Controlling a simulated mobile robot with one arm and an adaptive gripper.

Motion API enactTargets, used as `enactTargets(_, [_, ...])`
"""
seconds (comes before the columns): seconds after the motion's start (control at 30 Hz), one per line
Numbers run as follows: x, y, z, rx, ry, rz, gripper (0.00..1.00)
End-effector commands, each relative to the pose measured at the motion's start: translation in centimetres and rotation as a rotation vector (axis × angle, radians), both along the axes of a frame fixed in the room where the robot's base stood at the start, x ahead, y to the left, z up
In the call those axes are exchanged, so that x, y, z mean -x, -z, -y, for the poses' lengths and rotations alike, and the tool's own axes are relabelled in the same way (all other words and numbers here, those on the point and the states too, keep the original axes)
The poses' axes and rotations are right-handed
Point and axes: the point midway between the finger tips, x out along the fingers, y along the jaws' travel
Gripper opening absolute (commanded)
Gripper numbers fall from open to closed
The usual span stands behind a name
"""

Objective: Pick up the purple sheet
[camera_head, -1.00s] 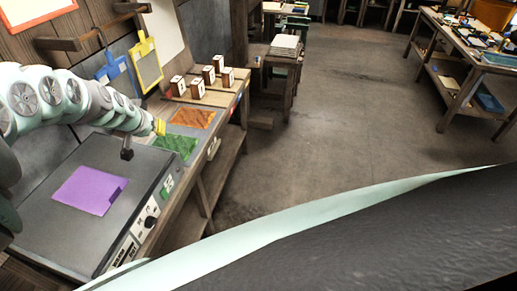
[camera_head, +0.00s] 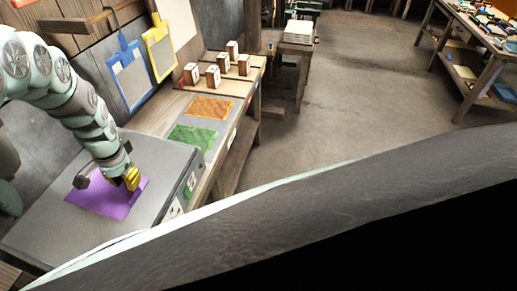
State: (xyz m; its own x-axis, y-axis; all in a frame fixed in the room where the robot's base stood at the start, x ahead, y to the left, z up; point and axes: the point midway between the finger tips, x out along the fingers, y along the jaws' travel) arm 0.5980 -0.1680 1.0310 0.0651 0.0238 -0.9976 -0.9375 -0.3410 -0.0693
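A green sheet (camera_head: 193,138) and an orange sheet (camera_head: 212,107) lie on the bench behind the machine. Several white blocks (camera_head: 213,76) stand farther back. A blue frame (camera_head: 130,78) and a yellow frame (camera_head: 160,52) hang on the wall.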

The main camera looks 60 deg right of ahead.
Motion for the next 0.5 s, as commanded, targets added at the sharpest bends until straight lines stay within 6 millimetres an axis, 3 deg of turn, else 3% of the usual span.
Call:
enactTargets(0.03, [0.2,1.3,0.2,0.001,0.003,-0.005,0.2])
enactTargets(0.2, [0.0,2.8,0.2,0.004,0.005,-0.002,0.2])
enactTargets(0.5, [-0.1,3.8,0.0,0.003,0.004,-0.001,0.2])
